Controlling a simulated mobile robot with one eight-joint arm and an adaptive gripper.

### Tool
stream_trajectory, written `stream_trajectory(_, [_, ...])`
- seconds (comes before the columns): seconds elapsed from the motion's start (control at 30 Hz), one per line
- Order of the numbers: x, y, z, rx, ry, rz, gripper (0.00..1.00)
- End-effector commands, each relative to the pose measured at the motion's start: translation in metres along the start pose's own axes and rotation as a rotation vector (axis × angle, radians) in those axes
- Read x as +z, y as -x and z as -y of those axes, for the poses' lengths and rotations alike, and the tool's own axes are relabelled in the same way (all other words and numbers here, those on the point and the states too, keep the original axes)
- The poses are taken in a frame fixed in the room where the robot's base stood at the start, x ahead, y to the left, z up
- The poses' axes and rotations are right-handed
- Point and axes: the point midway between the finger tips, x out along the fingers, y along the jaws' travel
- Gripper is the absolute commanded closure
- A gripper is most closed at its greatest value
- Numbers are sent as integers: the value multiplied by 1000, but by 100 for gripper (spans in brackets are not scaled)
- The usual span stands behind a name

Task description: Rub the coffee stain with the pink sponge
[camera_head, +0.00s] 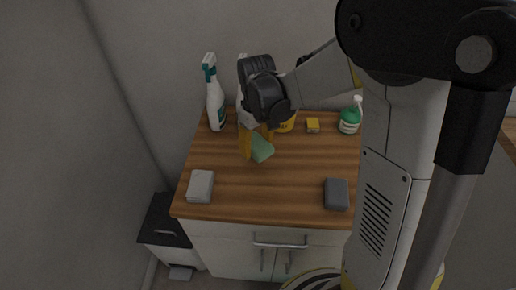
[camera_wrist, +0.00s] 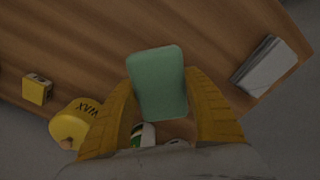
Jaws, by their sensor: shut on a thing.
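My gripper (camera_head: 257,138) is shut on a pale green sponge (camera_head: 262,149), held between its two orange fingers above the wooden counter top (camera_head: 260,190). In the wrist view the green sponge (camera_wrist: 158,75) sits between the fingertips of my gripper (camera_wrist: 160,98). I see no pink sponge in either view; the held one looks green. No coffee stain shows on the visible wood; the arm and gripper hide part of the top. Whether the sponge touches the wood is unclear.
A spray bottle (camera_head: 215,105) stands at the back left, a yellow wax container (camera_head: 287,125) and small yellow box (camera_head: 313,125) behind, a green bottle (camera_head: 349,120) back right. A whitish flat block (camera_head: 200,186) and dark grey block (camera_head: 336,194) lie at the front. The front middle is clear.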

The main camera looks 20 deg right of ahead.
Motion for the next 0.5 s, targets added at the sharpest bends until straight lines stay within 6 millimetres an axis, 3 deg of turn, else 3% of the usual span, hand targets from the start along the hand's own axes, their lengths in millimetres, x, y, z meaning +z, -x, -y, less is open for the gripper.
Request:
stream_trajectory(0.2, [-3,21,1,0,-1,0,83])
stream_trajectory(0.5, [-4,23,1,0,-1,0,83])
